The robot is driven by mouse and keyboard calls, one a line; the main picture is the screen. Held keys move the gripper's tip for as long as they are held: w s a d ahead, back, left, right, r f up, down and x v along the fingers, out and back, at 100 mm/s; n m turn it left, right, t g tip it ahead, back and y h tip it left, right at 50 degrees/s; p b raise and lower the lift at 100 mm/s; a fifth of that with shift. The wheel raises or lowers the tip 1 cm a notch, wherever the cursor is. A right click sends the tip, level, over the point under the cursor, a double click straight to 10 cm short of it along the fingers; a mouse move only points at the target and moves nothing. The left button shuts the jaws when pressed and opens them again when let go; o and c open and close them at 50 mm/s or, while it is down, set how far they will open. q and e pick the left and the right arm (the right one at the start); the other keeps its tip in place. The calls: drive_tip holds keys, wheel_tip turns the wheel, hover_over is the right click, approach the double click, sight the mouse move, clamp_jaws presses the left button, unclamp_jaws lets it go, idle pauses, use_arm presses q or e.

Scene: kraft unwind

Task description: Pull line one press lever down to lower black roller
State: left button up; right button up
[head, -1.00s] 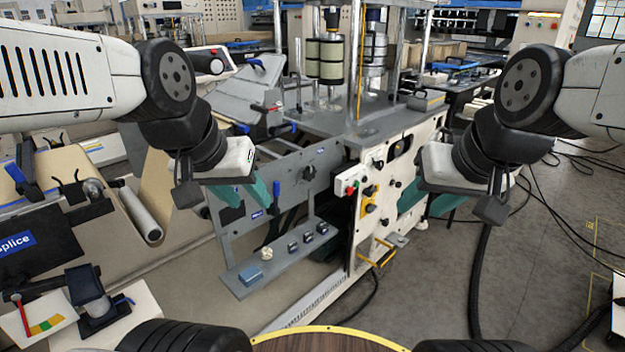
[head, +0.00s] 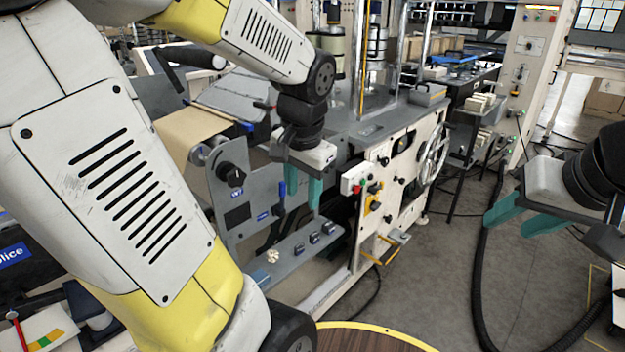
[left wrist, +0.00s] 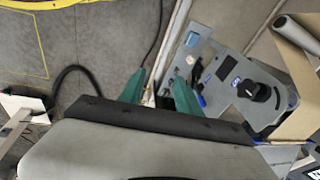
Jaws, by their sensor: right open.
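A lever with an upright blue grip (head: 281,190) stands at the grey side plate (head: 240,160) with a small blue label. I take it for the press lever. The blue grip also shows in the left wrist view (left wrist: 201,100), right of the fingers. My left gripper (head: 306,203) hangs with teal fingers pointing down, just right of the lever and apart from it. Its fingers are spread and empty in the left wrist view (left wrist: 160,78). My right gripper (head: 506,228) is open and empty, off to the right over the floor. I cannot tell which roller is the black one.
A cream machine panel (head: 400,170) with a red button, yellow switch and handwheel (head: 433,157) stands right of my left gripper. A black hose (head: 478,280) runs over the open floor at right.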

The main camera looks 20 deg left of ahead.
use_arm(q)
drive_tip(key=w+a+f+m+g+y, duration=0.3)
drive_tip(key=w+a+f+m+y, duration=0.25)
drive_tip(key=w+a+f, duration=0.3)
drive_tip(key=m+t+y, duration=0.8)
drive_tip(key=m+y, duration=0.2)
drive_tip(key=m, duration=0.5)
approach(284, 187)
drive_tip(key=x, duration=1)
drive_tip(key=shift+w+a, duration=0.15)
drive_tip(key=shift+w, duration=0.05)
clamp_jaws()
